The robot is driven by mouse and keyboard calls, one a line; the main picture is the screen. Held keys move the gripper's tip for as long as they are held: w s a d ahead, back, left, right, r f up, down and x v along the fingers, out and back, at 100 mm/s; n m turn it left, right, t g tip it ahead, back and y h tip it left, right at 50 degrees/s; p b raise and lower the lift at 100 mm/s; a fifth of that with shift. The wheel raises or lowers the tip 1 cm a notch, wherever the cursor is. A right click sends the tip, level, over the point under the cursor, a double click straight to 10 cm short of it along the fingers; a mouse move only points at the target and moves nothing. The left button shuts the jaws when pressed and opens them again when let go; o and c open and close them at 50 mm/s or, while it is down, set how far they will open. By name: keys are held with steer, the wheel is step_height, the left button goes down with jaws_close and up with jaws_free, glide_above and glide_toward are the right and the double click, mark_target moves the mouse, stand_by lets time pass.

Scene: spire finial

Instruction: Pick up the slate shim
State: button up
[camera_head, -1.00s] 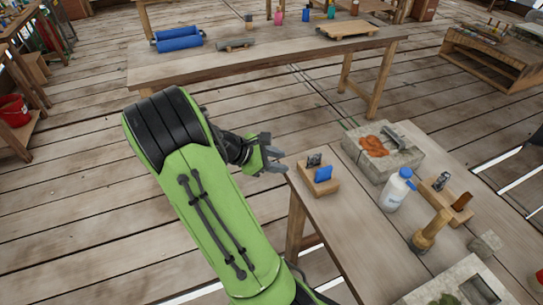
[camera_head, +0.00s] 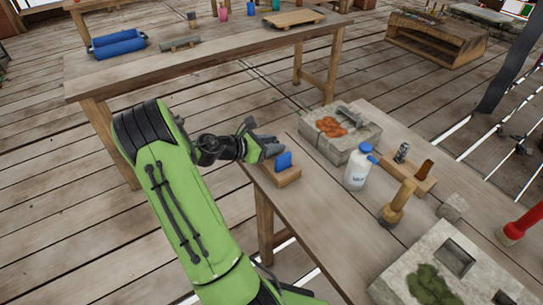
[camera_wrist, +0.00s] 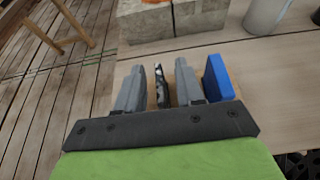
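A thin dark piece with pale speckles (camera_wrist: 161,87), which looks like the slate shim, stands upright between the fingers of my gripper (camera_wrist: 160,88) in the wrist view. The fingers are open, one on each side, with gaps visible between them and the piece. It stands beside an upright blue piece (camera_wrist: 218,78) on a small wooden holder (camera_head: 284,177). In the head view my gripper (camera_head: 268,148) is at the holder, next to the blue piece (camera_head: 284,160), and hides the dark piece.
A stone block (camera_head: 340,141) with orange lumps lies just behind the holder. A long table (camera_head: 200,58) stands farther back.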

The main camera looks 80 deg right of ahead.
steer(key=shift+x, duration=1)
steer(key=shift+w, duration=0.1)
jaws_close()
